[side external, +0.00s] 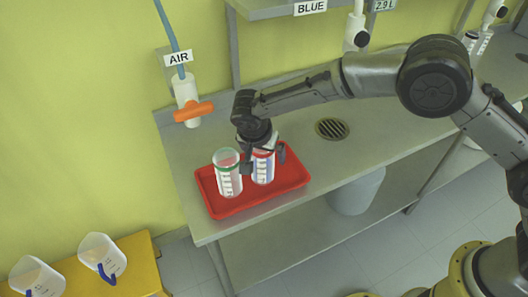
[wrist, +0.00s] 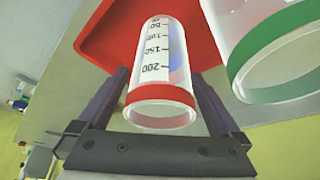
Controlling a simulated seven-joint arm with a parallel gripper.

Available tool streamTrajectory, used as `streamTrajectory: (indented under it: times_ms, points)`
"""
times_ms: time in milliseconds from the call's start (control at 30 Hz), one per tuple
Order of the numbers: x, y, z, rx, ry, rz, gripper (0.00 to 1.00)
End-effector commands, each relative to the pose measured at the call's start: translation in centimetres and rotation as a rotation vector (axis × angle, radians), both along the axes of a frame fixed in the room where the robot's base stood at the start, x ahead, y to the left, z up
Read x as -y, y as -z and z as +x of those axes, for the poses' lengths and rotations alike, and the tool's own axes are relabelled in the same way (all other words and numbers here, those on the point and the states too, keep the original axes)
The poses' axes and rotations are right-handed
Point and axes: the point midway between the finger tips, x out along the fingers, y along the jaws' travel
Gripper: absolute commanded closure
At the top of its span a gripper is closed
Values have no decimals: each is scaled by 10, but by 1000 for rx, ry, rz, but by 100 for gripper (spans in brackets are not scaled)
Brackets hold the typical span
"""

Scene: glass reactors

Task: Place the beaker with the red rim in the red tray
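The beaker with the red rim (side external: 263,168) stands upright in the red tray (side external: 238,209), on its right half. In the wrist view this beaker (wrist: 158,85) shows its red rim close to the camera, and the tray (wrist: 97,35) lies below it. My gripper (side external: 264,160) is over the tray with one finger on each side of this beaker. The fingers (wrist: 161,78) look spread, with a narrow gap at the glass, so the gripper appears open around it. The beaker's far side is hidden.
A beaker with a green rim (side external: 228,173) stands in the tray close to the left of the red-rimmed one, near my left finger. An air valve with an orange handle (side external: 194,112) is on the wall behind. Bare bench and a drain (side external: 332,129) lie to the right.

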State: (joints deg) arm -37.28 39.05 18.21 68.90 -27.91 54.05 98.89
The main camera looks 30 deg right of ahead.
Motion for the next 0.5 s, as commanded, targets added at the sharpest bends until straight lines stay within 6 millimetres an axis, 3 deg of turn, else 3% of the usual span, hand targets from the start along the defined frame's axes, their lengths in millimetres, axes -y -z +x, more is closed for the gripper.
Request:
streamTrajectory:
  times_ms: [267,500]
  points:
    - [-3,-14,-2,3,-1,1,0]
    - [-17,-58,-15,4,-1,4,0]
